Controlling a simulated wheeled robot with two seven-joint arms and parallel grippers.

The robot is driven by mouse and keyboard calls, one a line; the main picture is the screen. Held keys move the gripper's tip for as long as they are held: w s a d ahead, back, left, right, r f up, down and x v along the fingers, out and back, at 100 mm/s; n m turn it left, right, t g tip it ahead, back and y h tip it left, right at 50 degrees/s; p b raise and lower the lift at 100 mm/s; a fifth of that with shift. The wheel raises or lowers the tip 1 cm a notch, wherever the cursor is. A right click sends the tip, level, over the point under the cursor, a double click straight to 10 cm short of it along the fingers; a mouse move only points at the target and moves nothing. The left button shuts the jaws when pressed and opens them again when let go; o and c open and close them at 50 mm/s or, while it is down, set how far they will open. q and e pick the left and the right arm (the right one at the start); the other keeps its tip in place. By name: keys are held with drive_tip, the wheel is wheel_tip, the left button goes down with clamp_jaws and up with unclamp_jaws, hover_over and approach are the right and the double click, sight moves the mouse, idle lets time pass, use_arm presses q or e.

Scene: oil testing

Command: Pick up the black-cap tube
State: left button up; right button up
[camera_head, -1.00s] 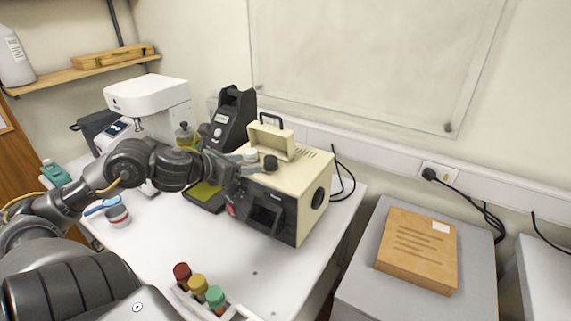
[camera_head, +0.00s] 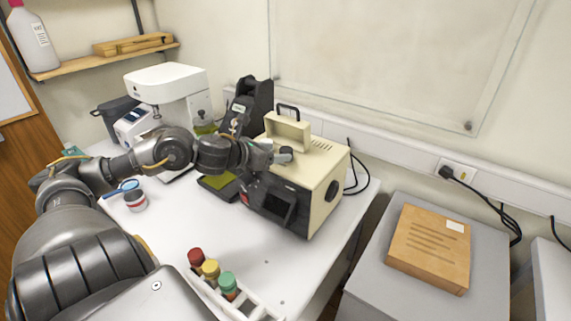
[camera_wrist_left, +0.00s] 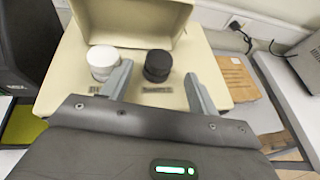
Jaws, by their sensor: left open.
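The black-cap tube (camera_wrist_left: 158,64) stands in the top of the beige machine (camera_head: 324,168); only its cap shows in the left wrist view. A white-cap tube (camera_wrist_left: 103,62) stands just left of it. My left gripper (camera_head: 282,155) is over the machine top in the head view, open. In the left wrist view its two fingers (camera_wrist_left: 158,74) are spread on either side of the black cap, the left finger between the two caps. I cannot tell whether they touch it. The arm largely hides the caps in the head view. My right gripper is not in view.
The machine's raised lid (camera_head: 288,130) stands behind the caps. A rack (camera_head: 262,311) with red, yellow and green caps is at the front. A dark device (camera_head: 256,95) stands behind left. A wooden box (camera_head: 430,245) lies on a grey cabinet at right.

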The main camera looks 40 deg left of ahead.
sight(281, 152)
use_arm(q)
drive_tip(key=shift+p+x, duration=0.8)
drive_tip(key=p+x, duration=0.1)
drive_tip(key=x, duration=0.2)
drive_tip(key=shift+a+p, duration=0.15)
drive_tip(key=shift+p, duration=0.15)
drive_tip(key=shift+w+f, duration=0.25)
drive_tip(key=shift+w, duration=0.05)
drive_tip(key=c, duration=1)
drive_tip(key=shift+c, duration=0.2)
